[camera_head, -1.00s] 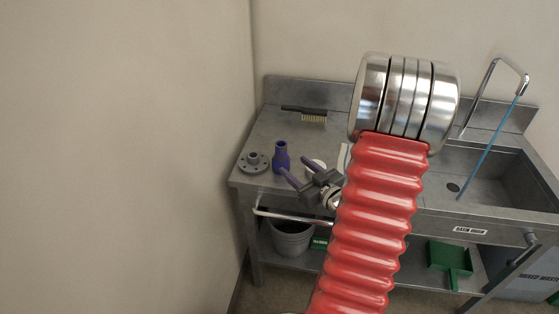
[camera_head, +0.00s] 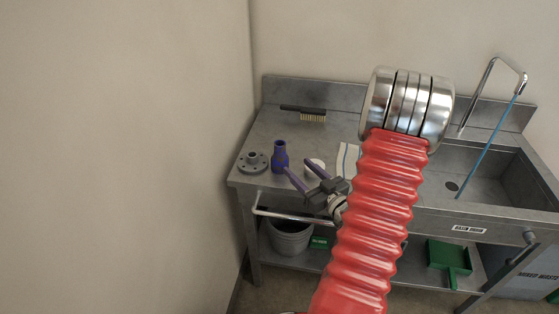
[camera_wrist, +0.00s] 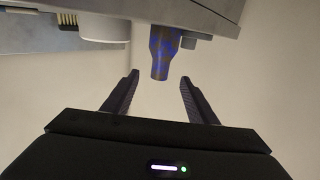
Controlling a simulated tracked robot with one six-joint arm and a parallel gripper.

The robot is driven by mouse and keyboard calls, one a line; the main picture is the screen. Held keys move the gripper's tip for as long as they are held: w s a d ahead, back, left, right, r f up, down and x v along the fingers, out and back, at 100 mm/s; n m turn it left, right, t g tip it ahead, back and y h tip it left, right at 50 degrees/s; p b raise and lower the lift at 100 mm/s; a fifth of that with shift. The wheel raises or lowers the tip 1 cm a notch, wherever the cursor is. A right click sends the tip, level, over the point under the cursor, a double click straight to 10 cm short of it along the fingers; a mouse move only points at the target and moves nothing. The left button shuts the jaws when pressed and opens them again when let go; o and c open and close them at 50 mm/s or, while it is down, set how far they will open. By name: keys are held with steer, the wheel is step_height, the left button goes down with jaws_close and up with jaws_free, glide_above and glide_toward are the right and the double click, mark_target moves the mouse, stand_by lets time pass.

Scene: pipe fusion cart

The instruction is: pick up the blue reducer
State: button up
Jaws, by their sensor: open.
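The blue reducer (camera_head: 280,157) stands upright on the metal cart top near its front left, narrow neck up. In the wrist view the reducer (camera_wrist: 162,48) appears inverted, beyond the fingertips and roughly centred between them. My gripper (camera_head: 299,168) is open and empty, at the front of the cart, to the right of the reducer. Its left finger appears close to the reducer's lower right side in the head view; I cannot tell whether they touch. The wrist view shows a gap between my gripper (camera_wrist: 159,77) and the reducer.
A grey flange (camera_head: 253,163) lies left of the reducer. A white cylindrical item (camera_head: 315,167) stands to its right, beside a striped cloth (camera_head: 347,158). A brush (camera_head: 305,113) lies at the back. A front rail, a sink (camera_head: 480,175) and a bucket (camera_head: 290,238) below are also here.

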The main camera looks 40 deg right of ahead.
mark_target(283, 153)
steer(key=shift+w+d, duration=0.2)
steer(key=shift+w, duration=1.35)
steer(key=shift+w+d, duration=0.2)
steer(key=shift+w, duration=1.35)
steer(key=shift+w+d+r, duration=0.1)
steer(key=shift+w+d, duration=0.05)
steer(key=shift+w, duration=1.15)
steer(key=shift+w+d+r, duration=0.1)
steer(key=shift+w, duration=1.2)
steer(key=shift+f, duration=0.1)
steer(key=c, duration=1.2)
steer(key=shift+r, duration=0.2)
steer(key=shift+r, duration=4.85)
